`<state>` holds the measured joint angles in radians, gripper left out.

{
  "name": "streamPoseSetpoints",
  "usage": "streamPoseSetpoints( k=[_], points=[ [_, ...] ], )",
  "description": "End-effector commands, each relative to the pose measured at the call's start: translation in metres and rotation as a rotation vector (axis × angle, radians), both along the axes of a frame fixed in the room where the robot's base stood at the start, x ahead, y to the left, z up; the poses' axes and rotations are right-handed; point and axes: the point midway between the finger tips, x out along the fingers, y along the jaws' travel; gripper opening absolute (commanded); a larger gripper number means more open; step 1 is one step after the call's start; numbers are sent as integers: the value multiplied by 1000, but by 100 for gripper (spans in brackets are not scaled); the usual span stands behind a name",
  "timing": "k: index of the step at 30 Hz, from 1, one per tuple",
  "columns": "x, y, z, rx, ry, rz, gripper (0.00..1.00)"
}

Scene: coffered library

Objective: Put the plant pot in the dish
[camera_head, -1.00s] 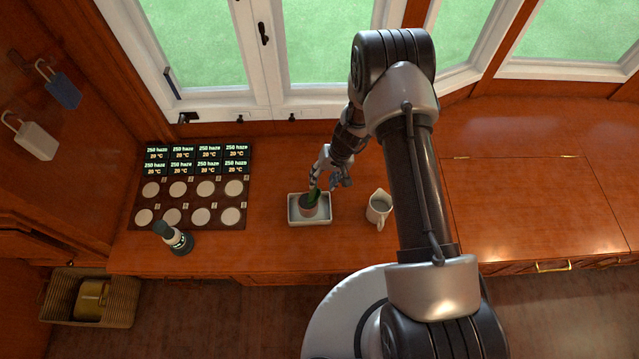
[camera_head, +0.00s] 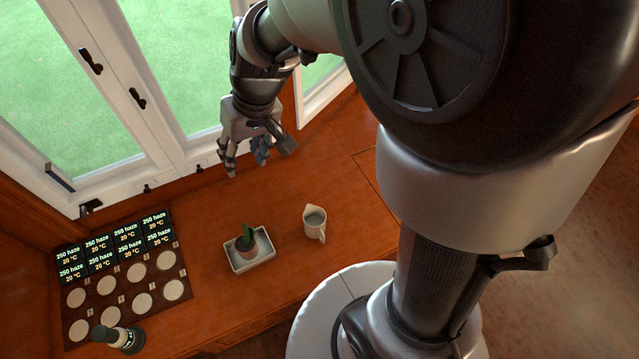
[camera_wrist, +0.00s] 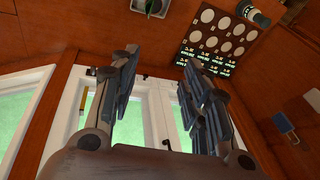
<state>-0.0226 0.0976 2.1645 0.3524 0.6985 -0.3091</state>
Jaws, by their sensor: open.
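The plant pot (camera_head: 246,246), a small brownish pot with a green plant, stands inside the white rectangular dish (camera_head: 263,262) on the wooden counter. In the wrist view the plant pot (camera_wrist: 153,6) and dish (camera_wrist: 138,5) show at the top edge, partly cut off. My gripper (camera_head: 245,170) is open and empty, raised above the counter behind the dish, near the window. In the wrist view its two fingers (camera_wrist: 160,85) are spread apart with nothing between them. The pot looks upright and is clear of the gripper.
A white jug (camera_head: 314,224) stands right of the dish. A dark panel (camera_head: 125,272) with pale discs and small displays lies to the left, with a dark bottle (camera_head: 118,338) at its front edge. Window frames (camera_head: 150,130) rise behind the counter. The counter right of the jug is clear.

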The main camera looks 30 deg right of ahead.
Motion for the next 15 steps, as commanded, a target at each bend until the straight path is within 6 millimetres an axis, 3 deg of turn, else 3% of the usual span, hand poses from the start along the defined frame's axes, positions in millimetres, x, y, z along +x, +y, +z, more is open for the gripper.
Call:
streamPoseSetpoints(
  k=[1, 6, 12, 15],
  points=[
    [-18, -5, 21, -14, -28, -3, 43],
    [-80, -25, 64, -76, -86, -28, 43],
    [-147, -49, 85, -151, -152, -79, 43],
    [-169, -57, 87, -178, -175, -103, 43]
  ],
)
